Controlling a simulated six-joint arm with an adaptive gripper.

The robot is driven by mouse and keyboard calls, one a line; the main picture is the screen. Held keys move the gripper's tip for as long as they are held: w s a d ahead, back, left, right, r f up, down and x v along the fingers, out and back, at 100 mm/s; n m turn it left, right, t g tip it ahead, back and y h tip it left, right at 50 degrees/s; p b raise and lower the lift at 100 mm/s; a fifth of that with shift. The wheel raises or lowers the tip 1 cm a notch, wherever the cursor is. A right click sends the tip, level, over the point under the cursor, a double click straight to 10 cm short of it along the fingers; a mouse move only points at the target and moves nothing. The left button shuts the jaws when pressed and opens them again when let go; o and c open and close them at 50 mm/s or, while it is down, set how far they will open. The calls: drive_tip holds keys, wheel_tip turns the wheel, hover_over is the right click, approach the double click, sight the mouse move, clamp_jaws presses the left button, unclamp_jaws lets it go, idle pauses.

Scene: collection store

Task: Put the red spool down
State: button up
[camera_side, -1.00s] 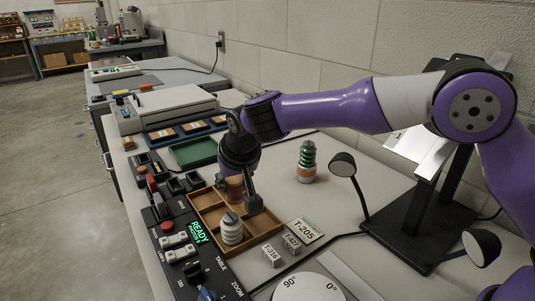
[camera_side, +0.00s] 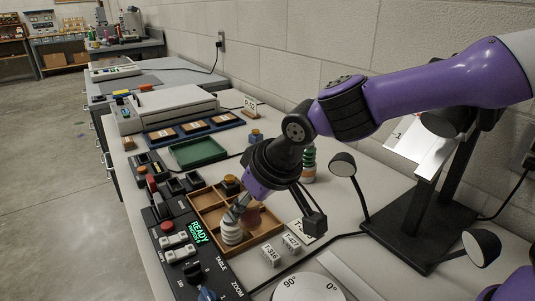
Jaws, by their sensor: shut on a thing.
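My gripper (camera_side: 277,211) points down over the wooden sorting tray (camera_side: 211,200), in its right part. A reddish-brown piece, which I take as the red spool (camera_side: 251,214), shows between its fingers, largely hidden by the gripper. I take the gripper as shut on it, though the right finger looks well apart from it in this view. I cannot tell whether the spool touches the tray floor. A dark-topped, yellowish spool (camera_side: 230,185) stands in a back compartment.
A control panel (camera_side: 183,255) runs along the tray's left side. Small label blocks (camera_side: 271,254) lie in front. A green spool (camera_side: 309,163) stands behind my gripper, partly hidden. A green tray (camera_side: 196,152) lies farther back. A lamp (camera_side: 342,163) stands to the right.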

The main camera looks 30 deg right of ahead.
drive_tip(key=w+d+f, duration=0.5)
drive_tip(key=w+d, duration=0.1)
drive_tip(key=w, duration=0.1)
drive_tip(key=shift+d+f, duration=0.25)
drive_tip(key=shift+f, duration=2.15)
drive_tip(key=shift+f, duration=0.15)
drive_tip(key=o, duration=1.1)
drive_tip(key=shift+c, duration=0.2)
drive_tip(key=v, duration=1.2)
drive_tip(key=s+d+r+m, duration=0.1)
drive_tip(key=s+d+r, duration=0.1)
drive_tip(key=s+d, duration=0.3)
drive_tip(key=s+d+r+m+h, duration=0.1)
drive_tip(key=s+d, duration=0.5)
drive_tip(key=s, duration=0.6)
drive_tip(key=shift+r, duration=0.85)
